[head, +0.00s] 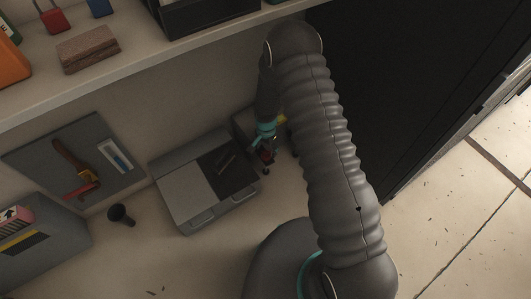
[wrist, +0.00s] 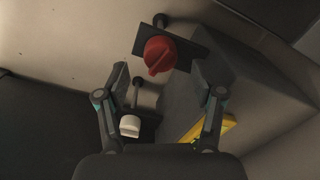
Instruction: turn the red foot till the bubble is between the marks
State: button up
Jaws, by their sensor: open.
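A round red foot (wrist: 158,56) with a raised grip bar shows in the wrist view, on a dark plate. My gripper (wrist: 160,78) is open, with one finger to the left of the red foot and one to the right; whether either finger touches it I cannot tell. In the head view my gripper (head: 266,146) is low beside the grey box, and a small red part (head: 266,156) shows at its tip. A white and blue strip (head: 114,155) lies on a grey panel at the left; it may be the level, but I cannot make out a bubble or marks.
A white knob (wrist: 130,126) on a dark plate is below and left of the red foot. A grey box (head: 185,200) and a dark cup (head: 121,214) stand left of my gripper. A shelf (head: 100,85) runs above. Open floor (head: 450,220) is at the right.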

aim_at(266, 153)
jog(key=shift+f, duration=1.75)
jog(key=c, duration=1.1)
